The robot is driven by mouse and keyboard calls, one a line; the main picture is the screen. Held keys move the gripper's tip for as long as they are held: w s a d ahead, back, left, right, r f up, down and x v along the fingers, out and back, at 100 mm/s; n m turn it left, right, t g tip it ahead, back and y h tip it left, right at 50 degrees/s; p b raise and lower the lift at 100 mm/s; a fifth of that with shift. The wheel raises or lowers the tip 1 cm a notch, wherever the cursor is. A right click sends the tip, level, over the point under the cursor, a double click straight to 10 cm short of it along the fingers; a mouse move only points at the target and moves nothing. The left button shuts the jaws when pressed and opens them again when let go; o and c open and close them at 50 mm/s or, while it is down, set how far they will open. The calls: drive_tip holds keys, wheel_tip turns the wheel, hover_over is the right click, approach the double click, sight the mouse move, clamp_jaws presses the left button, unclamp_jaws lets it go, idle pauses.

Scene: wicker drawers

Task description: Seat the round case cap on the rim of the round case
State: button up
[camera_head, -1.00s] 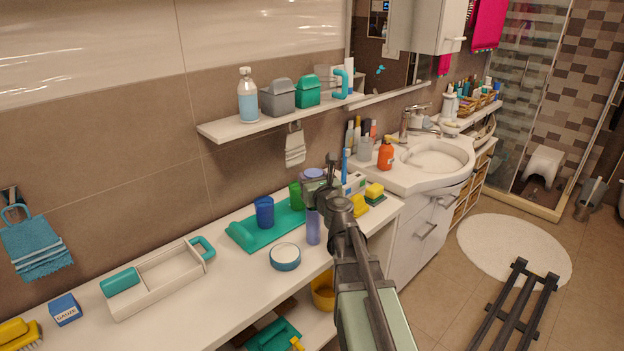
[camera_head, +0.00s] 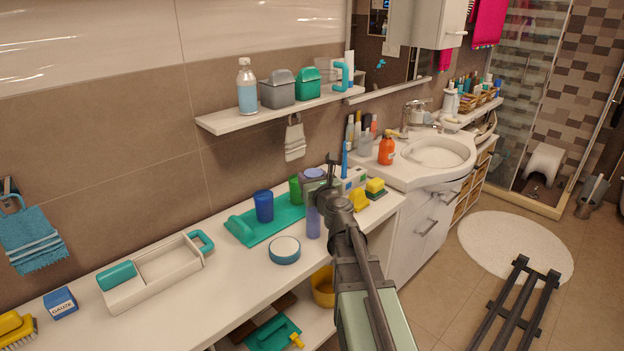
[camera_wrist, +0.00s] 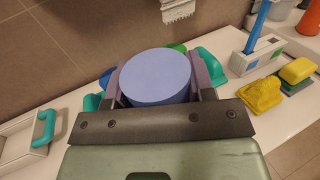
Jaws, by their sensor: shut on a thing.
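The round case cap (camera_head: 314,174) is a lavender-blue disc. In the wrist view the cap (camera_wrist: 156,77) lies between the two fingers of my gripper (camera_wrist: 157,80), top face up and roughly level. In the head view my gripper (camera_head: 318,184) is shut on it above the counter. The wrist view hides the case behind the cap.
A teal tray (camera_head: 245,231) with a blue cup (camera_head: 264,206) and a green cup (camera_head: 295,190) lies left of the case. A blue round tub (camera_head: 285,250) stands in front. Yellow items (camera_head: 358,199) are right. A shelf (camera_head: 270,112) hangs above.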

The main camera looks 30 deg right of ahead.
drive_tip(key=shift+f+b, duration=0.7)
drive_tip(key=shift+f, duration=0.1)
drive_tip(key=o, duration=1)
